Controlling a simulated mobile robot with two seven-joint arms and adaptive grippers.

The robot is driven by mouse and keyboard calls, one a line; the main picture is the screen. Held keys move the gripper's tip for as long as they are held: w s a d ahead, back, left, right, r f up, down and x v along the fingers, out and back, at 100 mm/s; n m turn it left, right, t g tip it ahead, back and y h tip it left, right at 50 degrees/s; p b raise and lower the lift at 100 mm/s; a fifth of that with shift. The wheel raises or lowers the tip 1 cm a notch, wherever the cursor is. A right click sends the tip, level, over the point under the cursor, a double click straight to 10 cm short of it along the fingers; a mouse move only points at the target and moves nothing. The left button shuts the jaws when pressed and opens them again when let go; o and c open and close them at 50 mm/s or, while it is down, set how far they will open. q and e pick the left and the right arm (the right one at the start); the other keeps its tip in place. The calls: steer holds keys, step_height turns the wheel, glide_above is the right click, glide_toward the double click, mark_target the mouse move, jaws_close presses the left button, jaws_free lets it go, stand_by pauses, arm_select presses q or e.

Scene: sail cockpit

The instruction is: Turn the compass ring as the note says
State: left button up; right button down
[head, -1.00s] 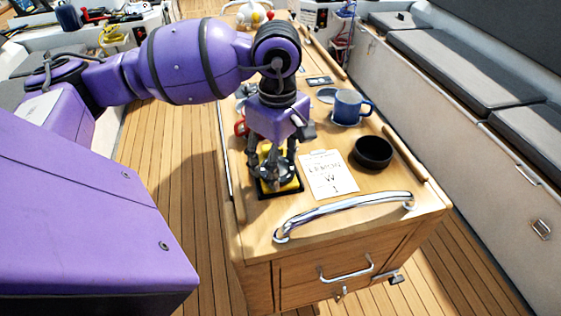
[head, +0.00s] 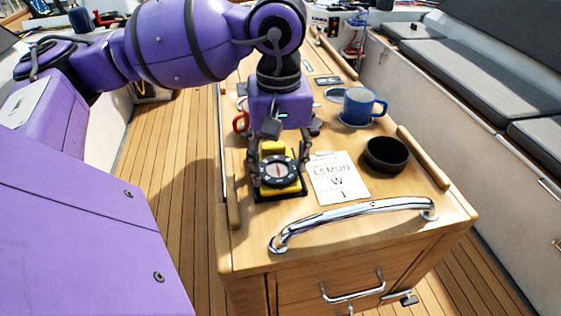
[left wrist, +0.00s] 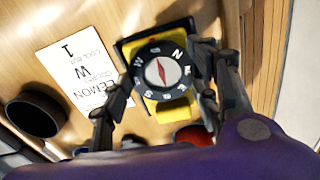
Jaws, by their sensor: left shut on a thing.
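The compass (head: 278,172) sits on the near left of the wooden table top, with a black round ring with white letters on a yellow and black base. It also shows in the left wrist view (left wrist: 162,73), with a red needle and an N at the ring's upper right. My left gripper (head: 279,167) points down over it, its fingers shut on the ring from two sides. The note (head: 338,178) lies flat right of the compass; I read "LEMON", "W" and "1", with smaller print unclear. My right gripper is not in view.
A black round bowl (head: 387,155) and a blue mug (head: 361,107) stand right of the note. A chrome rail (head: 352,218) arches along the near edge. A red thing (head: 240,122) is partly hidden behind my gripper. Wooden rails edge the table's sides.

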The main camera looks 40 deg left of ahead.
mark_target(279, 169)
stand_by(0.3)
arm_select(q)
steer(key=o, duration=1.1)
steer(key=shift+d, duration=0.1)
steer(key=shift+r, duration=6)
